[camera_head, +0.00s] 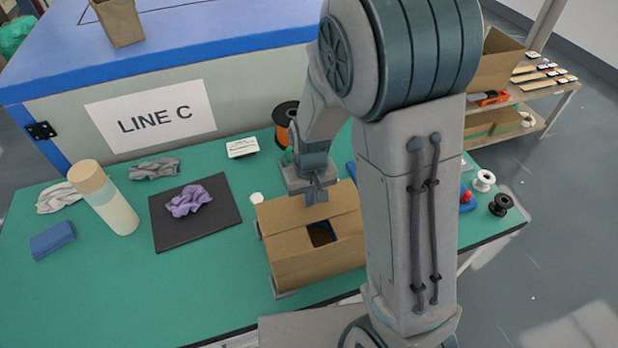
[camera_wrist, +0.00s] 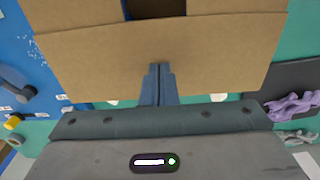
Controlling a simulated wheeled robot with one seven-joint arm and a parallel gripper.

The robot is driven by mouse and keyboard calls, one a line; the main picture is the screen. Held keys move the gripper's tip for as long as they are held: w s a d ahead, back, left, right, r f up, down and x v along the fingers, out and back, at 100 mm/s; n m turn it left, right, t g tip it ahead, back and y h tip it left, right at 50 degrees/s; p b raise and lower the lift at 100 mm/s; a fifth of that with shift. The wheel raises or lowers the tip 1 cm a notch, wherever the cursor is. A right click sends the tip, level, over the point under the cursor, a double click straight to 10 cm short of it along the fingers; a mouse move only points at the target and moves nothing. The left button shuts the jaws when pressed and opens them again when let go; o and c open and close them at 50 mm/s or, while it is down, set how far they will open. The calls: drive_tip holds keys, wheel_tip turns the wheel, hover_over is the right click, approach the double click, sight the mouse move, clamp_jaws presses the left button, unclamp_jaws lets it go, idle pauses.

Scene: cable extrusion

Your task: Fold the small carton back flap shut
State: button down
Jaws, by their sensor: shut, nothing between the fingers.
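The small brown carton (camera_head: 315,262) stands on the green table in the middle of the head view. A dark gap (camera_head: 321,234) shows in its top between the flaps. Its back flap (camera_head: 285,215) appears folded over, nearly flat, across the far part of the top. In the wrist view the back flap (camera_wrist: 105,58) spans the upper middle, with the dark gap beyond it. My gripper (camera_head: 316,198) points down over the back flap, its fingers (camera_wrist: 157,72) shut and empty. I cannot tell whether the fingertips touch the cardboard. My arm hides the carton's right end.
A black mat (camera_head: 222,233) with a purple cloth (camera_head: 188,201) lies left of the carton. A bottle (camera_head: 115,208) and blue box (camera_head: 52,240) stand farther left. An orange spool (camera_head: 284,118) and white card (camera_head: 243,148) sit behind. Small spools (camera_head: 501,204) stand at the right. The front left table is clear.

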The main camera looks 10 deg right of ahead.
drive_tip(key=shift+s+d+f, duration=0.1)
drive_tip(key=shift+s+f, duration=0.45)
drive_tip(key=shift+f, duration=0.1)
drive_tip(key=r+p, duration=0.1)
drive_tip(key=w+r+p, duration=0.1)
drive_tip(key=r+p, duration=0.1)
drive_tip(key=shift+w+r+g+p, duration=0.3)
drive_tip(key=shift+w, duration=0.05)
wheel_tip(320, 180, up, 6)
drive_tip(key=p, duration=0.4)
drive_tip(key=shift+s+r, duration=0.15)
drive_tip(key=shift+s, duration=0.1)
